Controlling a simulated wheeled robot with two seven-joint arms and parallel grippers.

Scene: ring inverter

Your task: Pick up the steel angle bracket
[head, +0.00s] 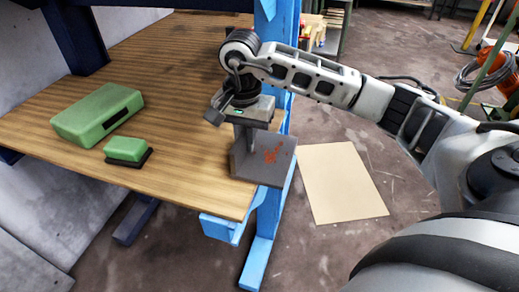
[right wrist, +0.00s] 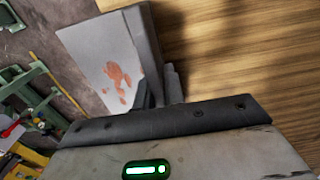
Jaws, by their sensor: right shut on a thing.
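The steel angle bracket (head: 268,163) is a grey plate piece with reddish-orange marks, at the right corner of the wooden table in the head view. In the right wrist view the bracket (right wrist: 112,65) shows its marked face and a darker side edge. My right gripper (head: 245,133) points down from above and is shut on the bracket's upright part. Its fingers (right wrist: 163,92) show only partly in the right wrist view, behind the gripper body. I cannot tell whether the bracket touches the table. My left gripper is not in view.
A green case (head: 97,114) and a smaller green block on a dark base (head: 127,149) lie on the wooden table (head: 180,75), left of the bracket. A blue post (head: 268,215) stands at the table's right edge. A tan sheet (head: 341,183) lies on the floor.

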